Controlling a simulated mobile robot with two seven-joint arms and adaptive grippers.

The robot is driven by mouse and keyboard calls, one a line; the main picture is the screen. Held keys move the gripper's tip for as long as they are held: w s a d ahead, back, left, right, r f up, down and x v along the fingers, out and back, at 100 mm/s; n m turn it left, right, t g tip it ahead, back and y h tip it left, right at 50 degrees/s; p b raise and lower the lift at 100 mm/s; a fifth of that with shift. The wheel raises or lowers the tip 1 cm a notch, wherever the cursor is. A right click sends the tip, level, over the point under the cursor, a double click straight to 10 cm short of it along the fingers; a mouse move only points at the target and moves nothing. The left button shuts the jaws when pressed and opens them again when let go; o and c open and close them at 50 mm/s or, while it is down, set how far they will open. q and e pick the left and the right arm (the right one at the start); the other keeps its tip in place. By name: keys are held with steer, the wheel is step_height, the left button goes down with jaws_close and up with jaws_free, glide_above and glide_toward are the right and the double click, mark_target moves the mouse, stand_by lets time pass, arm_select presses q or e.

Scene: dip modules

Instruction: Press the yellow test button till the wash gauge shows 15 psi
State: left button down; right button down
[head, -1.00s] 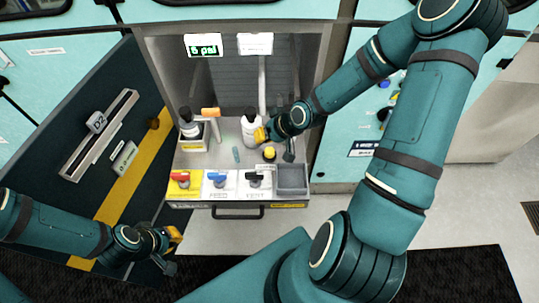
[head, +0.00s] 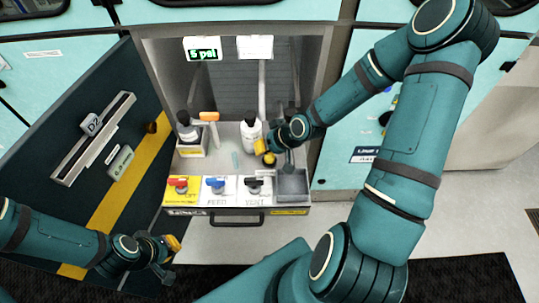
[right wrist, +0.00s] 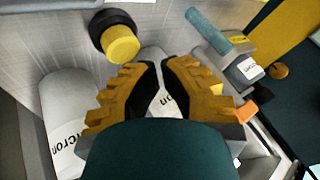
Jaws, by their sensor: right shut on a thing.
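The yellow test button (head: 269,158) sits on a dark base in the bay, just below my right gripper (head: 264,148). In the right wrist view the button (right wrist: 122,43) stands clear of the fingers, beyond them to the upper left. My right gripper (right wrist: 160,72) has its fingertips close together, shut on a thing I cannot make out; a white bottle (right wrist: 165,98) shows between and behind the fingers. The gauge display (head: 202,54) at the bay's top left reads 5 psi. My left gripper (head: 171,257) is open and empty, low at the left.
A white bottle (head: 250,136) stands just left of my right gripper. A boxed bottle (head: 188,132), an orange-topped handle (head: 209,116) and a small teal cylinder (head: 235,159) are further left. Red, blue and black valves line the front, with a grey tray (head: 292,184) at right.

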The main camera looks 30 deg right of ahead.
mark_target(265, 156)
steer(key=shift+f, duration=0.15)
stand_by(0.7)
steer(key=shift+f, duration=0.3)
steer(key=shift+f, duration=0.6)
stand_by(0.8)
steer(key=shift+r, duration=0.1)
steer(key=shift+r+p, duration=0.95)
step_height(265, 156, up, 5)
steer(key=p, duration=0.4)
steer(key=shift+r+p, duration=0.1)
steer(key=shift+p, duration=0.25)
